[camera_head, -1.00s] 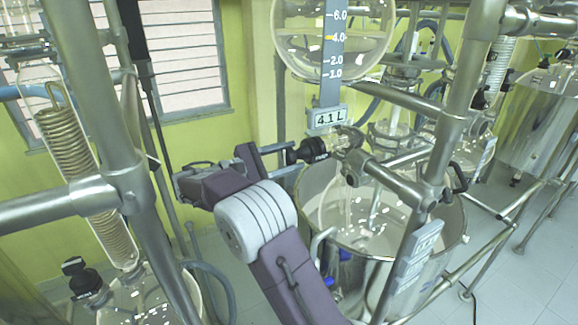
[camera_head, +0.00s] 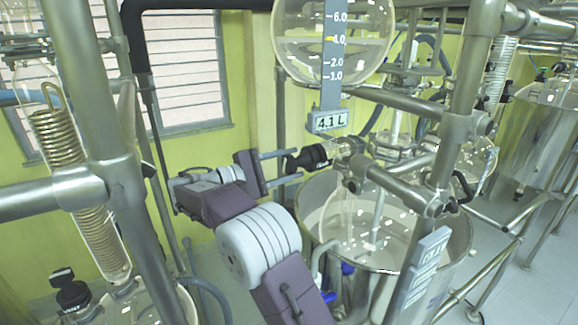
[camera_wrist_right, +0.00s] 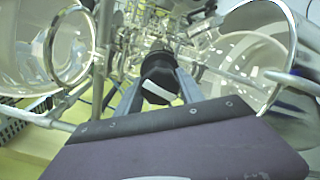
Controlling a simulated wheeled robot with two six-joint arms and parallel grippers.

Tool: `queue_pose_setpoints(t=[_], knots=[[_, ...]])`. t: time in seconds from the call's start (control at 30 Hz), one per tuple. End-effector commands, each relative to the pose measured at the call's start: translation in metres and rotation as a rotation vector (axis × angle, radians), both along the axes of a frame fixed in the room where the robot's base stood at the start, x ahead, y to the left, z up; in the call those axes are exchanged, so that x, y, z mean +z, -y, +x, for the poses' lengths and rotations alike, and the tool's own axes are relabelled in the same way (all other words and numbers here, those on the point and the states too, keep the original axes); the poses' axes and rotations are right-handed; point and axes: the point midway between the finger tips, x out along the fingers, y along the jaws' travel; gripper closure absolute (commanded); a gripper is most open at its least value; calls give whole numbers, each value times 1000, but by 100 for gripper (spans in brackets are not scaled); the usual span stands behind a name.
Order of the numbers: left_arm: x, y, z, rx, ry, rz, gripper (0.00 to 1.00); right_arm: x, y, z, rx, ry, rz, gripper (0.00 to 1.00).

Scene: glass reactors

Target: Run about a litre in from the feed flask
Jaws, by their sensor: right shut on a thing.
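The round glass feed flask (camera_head: 290,45) hangs at the top middle of the head view, partly filled with clear liquid. My right gripper (camera_head: 306,163) is shut on this knob. The knob also shows between the fingers in the right wrist view (camera_wrist_right: 160,78). Below stands a glass vessel (camera_head: 350,212) inside a metal pot (camera_head: 460,235). My left gripper is not in view.
Steel frame poles (camera_head: 455,130) and a crossbar cross in front of the vessel. A coiled glass condenser (camera_head: 88,190) and a black-capped flask (camera_head: 72,290) stand at the left. Tiled floor (camera_head: 530,295) shows free at the lower right.

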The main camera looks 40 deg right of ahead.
Motion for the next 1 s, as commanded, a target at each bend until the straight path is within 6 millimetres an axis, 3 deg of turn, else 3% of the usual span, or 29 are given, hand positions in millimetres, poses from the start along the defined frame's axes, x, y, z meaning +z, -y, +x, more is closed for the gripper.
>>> queue_pose_setpoints(t=[0.17,0.2,0.27,0.3,0.63,1.0], knots=[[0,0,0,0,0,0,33,0,0,0,-1,-1,1,96],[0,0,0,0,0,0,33,0,0,0,-1,-1,1,52],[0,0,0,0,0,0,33,0,0,0,-1,-1,1,36],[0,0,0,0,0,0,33,0,0,0,-1,-1,1,33],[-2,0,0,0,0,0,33,-1,-5,1,1,0,0,33],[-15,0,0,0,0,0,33,-1,-78,9,2,-1,0,33]])
